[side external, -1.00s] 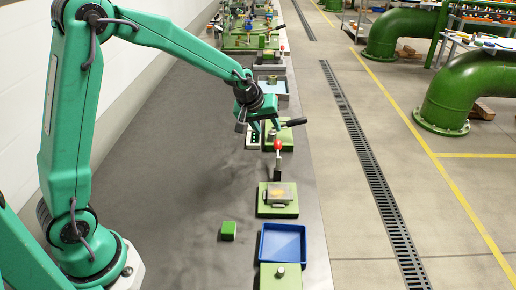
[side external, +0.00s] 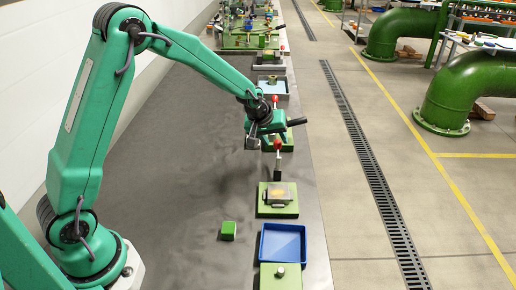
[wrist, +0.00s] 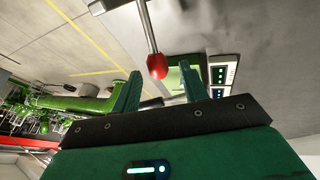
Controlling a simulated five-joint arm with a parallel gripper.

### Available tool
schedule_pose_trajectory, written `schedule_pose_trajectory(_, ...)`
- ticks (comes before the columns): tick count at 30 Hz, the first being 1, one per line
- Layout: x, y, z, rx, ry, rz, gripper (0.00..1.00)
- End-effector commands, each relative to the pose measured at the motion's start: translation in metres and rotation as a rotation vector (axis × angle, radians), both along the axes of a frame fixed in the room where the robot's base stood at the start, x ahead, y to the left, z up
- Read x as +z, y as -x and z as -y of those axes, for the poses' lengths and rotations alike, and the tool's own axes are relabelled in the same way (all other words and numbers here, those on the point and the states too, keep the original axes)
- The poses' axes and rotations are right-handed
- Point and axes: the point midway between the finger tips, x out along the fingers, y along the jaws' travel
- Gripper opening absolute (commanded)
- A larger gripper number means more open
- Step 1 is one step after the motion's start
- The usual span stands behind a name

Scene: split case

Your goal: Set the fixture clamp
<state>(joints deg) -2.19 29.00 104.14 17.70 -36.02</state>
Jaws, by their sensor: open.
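The fixture clamp has a lever (side external: 277,168) with a red ball knob (side external: 278,144), standing roughly upright at the back of a green base plate (side external: 268,211). A block with an orange patch (side external: 279,193) sits on that plate. My gripper (side external: 266,145) is just above and left of the red knob in the side view. In the wrist view my gripper (wrist: 160,86) has its two green fingers apart, and the red knob (wrist: 157,67) appears between their tips with its metal lever (wrist: 146,25) beyond. I cannot tell whether a finger touches the knob.
A blue tray (side external: 283,243) and a small green block (side external: 228,230) are nearer the camera. Another green fixture (side external: 286,145) is partly hidden behind my gripper. A panel with lit displays (wrist: 222,75) shows in the wrist view.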

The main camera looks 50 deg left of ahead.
Motion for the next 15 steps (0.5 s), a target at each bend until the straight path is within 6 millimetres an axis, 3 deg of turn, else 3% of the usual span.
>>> schedule_pose_trajectory(15,-0.0108,-0.0058,0.0007,-0.001,0.001,0.000,0.44)
